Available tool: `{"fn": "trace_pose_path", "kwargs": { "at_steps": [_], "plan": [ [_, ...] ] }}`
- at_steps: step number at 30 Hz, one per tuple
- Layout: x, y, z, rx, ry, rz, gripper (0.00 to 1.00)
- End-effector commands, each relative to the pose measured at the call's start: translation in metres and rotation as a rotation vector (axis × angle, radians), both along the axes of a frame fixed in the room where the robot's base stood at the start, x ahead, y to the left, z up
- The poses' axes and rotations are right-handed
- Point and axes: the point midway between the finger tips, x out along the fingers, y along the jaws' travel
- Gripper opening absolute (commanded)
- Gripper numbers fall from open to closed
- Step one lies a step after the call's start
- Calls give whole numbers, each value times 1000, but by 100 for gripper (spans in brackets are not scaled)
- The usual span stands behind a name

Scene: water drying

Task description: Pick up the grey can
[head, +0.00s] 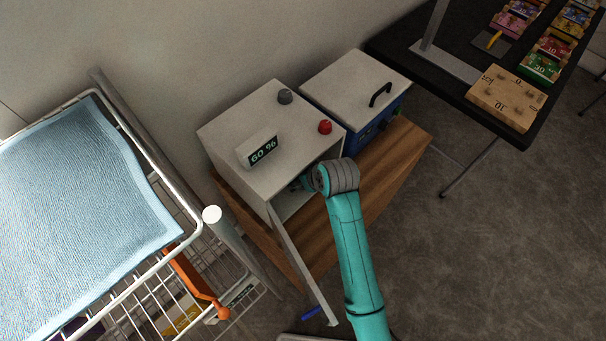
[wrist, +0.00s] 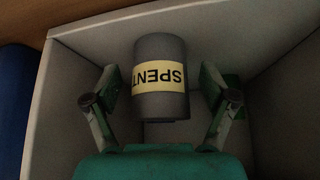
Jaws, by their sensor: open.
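The grey can (wrist: 161,103) shows in the wrist view, with a yellow band reading "SPENT", upside down in the picture. It is inside a white-walled box. My gripper (wrist: 158,101) is open, with one finger on the left and one on the right of the can, and gaps show between the fingers and the can. In the head view my teal arm reaches into the open front of the white cabinet (head: 233,126); the can and my fingers are hidden there.
The cabinet walls (wrist: 70,100) stand close around my gripper. On its top are a display (head: 260,150), a red knob (head: 325,127) and a grey knob (head: 285,96). A blue box (head: 368,134) stands beside it on the wooden table (head: 385,172). A wire cart (head: 205,222) is at left.

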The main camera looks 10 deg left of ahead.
Motion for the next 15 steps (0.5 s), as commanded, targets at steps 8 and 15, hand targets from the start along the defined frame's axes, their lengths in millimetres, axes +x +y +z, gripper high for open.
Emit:
{"fn": "trace_pose_path", "kwargs": {
  "at_steps": [8,15],
  "plan": [
    [1,0,-1,1,-2,0,74],
    [1,0,-1,1,-1,0,16]
  ]
}}
